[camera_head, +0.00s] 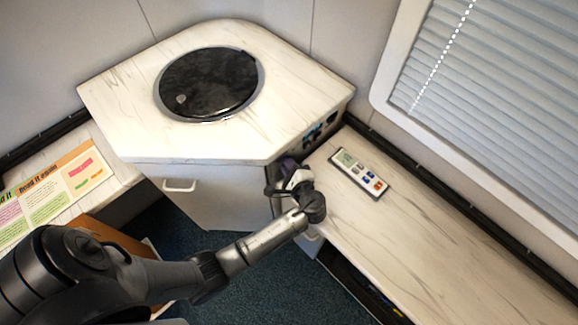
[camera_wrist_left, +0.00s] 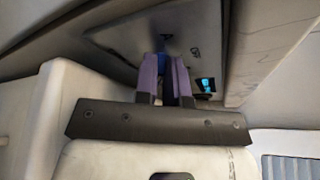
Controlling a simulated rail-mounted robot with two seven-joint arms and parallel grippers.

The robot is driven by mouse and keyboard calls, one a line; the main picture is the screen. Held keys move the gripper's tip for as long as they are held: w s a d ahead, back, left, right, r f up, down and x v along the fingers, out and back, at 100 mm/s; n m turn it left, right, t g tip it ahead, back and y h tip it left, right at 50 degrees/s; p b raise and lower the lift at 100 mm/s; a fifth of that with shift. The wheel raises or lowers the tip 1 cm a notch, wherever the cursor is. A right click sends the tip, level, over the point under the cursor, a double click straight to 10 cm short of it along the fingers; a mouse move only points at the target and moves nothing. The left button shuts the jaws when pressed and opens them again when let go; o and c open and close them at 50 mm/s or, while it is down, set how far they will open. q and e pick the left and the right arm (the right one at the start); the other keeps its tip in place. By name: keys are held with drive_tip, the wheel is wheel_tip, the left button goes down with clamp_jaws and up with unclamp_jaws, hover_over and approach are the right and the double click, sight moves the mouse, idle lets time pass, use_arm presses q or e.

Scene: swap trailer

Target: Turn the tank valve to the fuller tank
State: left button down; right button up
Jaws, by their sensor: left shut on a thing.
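My left gripper (camera_head: 287,166) is at the side face of the corner cabinet, just below the countertop edge. In the left wrist view its two purple fingers (camera_wrist_left: 166,78) point at a grey panel (camera_wrist_left: 118,40) and are shut on a small blue piece (camera_wrist_left: 163,60), which seems to be the tank valve's handle. The fingers hide most of it, so which way it points cannot be told. A lit blue display (camera_wrist_left: 207,84) shows on the panel, too small to read. In the head view the panel (camera_head: 320,131) shows only edge-on. My right gripper is not in view.
The corner countertop (camera_head: 110,95) has a round black lid (camera_head: 209,83). A remote control (camera_head: 359,173) lies on the long right counter (camera_head: 440,240). Papers (camera_head: 50,190) lie on the left counter. A drawer handle (camera_head: 179,186) sticks out of the cabinet front.

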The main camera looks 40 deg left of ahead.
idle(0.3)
use_arm(q)
drive_tip(key=c, duration=1.2)
unclamp_jaws()
drive_tip(key=shift+d, duration=0.1)
drive_tip(key=b+v, duration=0.2)
drive_tip(key=v, duration=1.1)
drive_tip(key=shift+s+d+b, duration=0.2)
drive_tip(key=shift+d+b, duration=0.05)
drive_tip(key=shift+b, duration=0.15)
drive_tip(key=shift+r, duration=0.1)
